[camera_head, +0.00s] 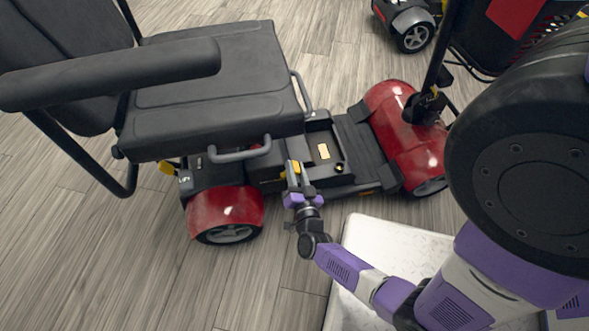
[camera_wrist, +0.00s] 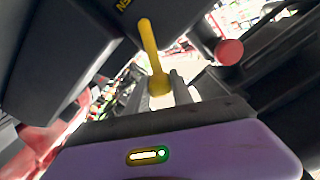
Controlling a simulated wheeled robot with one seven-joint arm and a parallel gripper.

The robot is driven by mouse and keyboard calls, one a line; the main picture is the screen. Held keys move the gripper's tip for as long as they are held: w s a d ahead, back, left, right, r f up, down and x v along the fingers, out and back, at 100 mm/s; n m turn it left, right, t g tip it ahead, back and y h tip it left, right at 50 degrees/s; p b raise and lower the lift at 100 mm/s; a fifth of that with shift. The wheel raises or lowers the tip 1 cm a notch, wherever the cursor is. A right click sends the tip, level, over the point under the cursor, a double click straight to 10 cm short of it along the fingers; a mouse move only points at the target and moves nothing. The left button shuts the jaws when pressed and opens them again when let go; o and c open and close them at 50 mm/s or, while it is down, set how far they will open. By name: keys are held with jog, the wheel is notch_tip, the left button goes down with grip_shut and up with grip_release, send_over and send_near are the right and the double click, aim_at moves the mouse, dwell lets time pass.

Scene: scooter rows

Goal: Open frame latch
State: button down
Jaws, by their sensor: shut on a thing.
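The yellow frame latch lever (camera_wrist: 149,45) shows in the wrist view, rising from between my fingertips toward a dark housing. In the head view a bit of yellow on the latch (camera_head: 296,167) shows at my fingertips, below the seat's front edge. My gripper (camera_head: 291,174) is shut on the lever; its fingers also show in the wrist view (camera_wrist: 161,92), one on each side of the lever's rounded lower end. The scooter (camera_head: 377,134) has red fenders and a black deck. The latch's base is partly hidden, and I cannot tell whether it is released.
The black seat (camera_head: 210,90) and its grey side rail (camera_head: 240,154) overhang close to my gripper. A red knob (camera_wrist: 229,52) is right of the lever in the wrist view. A white slab (camera_head: 375,238) lies in front. Another scooter (camera_head: 408,22) stands behind. Wood floor at left is clear.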

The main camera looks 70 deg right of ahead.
jog(key=shift+s+f, duration=0.1)
jog(key=c, duration=1.1)
grip_release()
jog(key=p+v, duration=0.2)
jog(key=v, duration=0.5)
jog(key=shift+s+a, duration=0.1)
jog(key=shift+a, duration=0.3)
